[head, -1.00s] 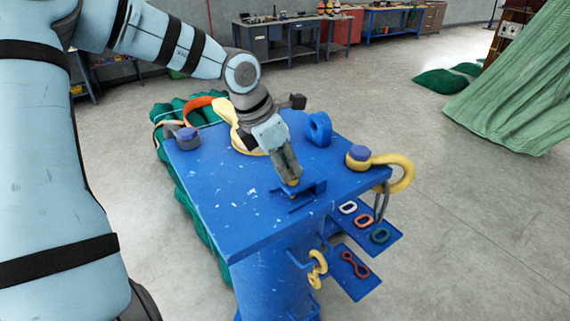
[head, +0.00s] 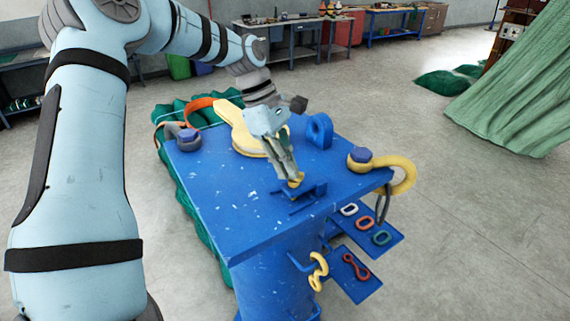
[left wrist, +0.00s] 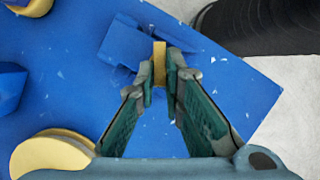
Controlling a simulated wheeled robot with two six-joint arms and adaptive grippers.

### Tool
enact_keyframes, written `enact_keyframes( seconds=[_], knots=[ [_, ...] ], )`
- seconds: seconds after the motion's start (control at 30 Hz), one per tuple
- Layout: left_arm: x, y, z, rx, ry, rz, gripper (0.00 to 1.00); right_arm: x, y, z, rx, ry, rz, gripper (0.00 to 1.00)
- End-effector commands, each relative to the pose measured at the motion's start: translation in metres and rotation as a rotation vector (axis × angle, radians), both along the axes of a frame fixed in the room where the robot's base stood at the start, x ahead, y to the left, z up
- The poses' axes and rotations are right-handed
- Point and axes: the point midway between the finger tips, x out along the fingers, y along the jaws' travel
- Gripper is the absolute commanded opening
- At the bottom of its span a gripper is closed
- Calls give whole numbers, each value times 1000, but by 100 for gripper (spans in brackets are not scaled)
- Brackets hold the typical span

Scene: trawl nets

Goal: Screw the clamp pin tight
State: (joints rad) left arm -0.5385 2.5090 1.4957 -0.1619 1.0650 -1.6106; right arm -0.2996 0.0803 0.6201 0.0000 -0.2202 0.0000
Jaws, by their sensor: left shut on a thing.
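My left gripper (head: 294,178) reaches down over the blue table and is shut on a small yellow piece (head: 297,184), which seems to be the clamp pin. In the left wrist view the pin (left wrist: 159,64) is a narrow yellow bar between the two fingertips (left wrist: 160,76). A blue clamp bracket (head: 311,190) stands on the table top right beside the pin. The bracket also shows in the left wrist view (left wrist: 130,45), next to the fingertips. The pin's lower end and any thread are hidden. My right gripper is not in view.
A side tray (head: 350,285) holds small links. Green netting (head: 195,215) hangs at the left.

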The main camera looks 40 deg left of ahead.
Motion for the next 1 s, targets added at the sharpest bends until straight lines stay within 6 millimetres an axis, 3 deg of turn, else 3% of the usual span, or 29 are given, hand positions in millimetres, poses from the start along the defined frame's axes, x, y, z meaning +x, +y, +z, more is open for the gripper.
enact_keyframes(
  seconds=[0.37,0.87,0.9,1.0],
  knots=[
    [1,-1,-2,-1,5,-169,0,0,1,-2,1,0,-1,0],
    [0,-1,-2,-2,7,-194,0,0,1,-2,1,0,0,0],
    [0,-1,-2,-2,7,-194,11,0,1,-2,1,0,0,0],
    [1,-1,-2,-1,6,-193,27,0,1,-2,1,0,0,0]
  ],
)
